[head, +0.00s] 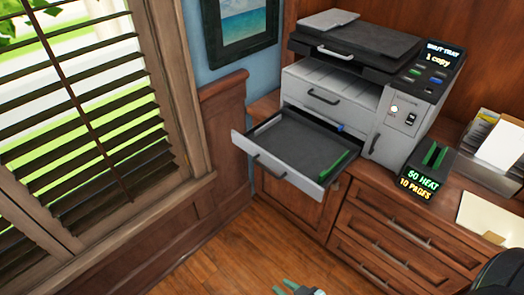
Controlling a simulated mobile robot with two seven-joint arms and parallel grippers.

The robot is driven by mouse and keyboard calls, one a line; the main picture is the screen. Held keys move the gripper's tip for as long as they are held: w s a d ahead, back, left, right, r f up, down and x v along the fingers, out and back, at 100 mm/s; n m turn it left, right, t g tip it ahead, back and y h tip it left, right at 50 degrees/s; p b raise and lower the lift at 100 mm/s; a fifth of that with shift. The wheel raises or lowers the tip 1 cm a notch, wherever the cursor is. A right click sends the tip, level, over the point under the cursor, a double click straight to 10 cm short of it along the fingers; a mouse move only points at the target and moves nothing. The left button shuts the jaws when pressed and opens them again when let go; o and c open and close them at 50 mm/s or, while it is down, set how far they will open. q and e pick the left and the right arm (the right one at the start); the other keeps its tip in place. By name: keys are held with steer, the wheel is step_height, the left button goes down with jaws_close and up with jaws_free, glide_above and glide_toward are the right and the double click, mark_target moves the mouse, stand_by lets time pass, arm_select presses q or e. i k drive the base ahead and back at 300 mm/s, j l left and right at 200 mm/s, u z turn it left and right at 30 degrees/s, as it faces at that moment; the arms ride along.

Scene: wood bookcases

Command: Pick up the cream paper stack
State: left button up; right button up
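A cream paper stack (489,217) lies flat on the wooden cabinet top at the right, cut off by the picture's right edge. A dark rounded shape in the bottom right corner covers part of its near side. My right gripper (299,288) shows only as grey-green tips at the bottom edge, over the floor and well away from the stack. The rest of it is out of frame, and I cannot tell how far its fingers are apart. My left gripper is not in view.
A grey printer (400,113) has its lower tray (272,175) pulled out, empty, with a green guide. A black device (425,170) reads "50 HEAT 10 PAGES". A paper holder (488,170) stands behind the stack. Drawers (385,235) are closed. A blinded window is left.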

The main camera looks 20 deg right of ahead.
mark_target(499, 226)
steer(key=z, duration=2.65)
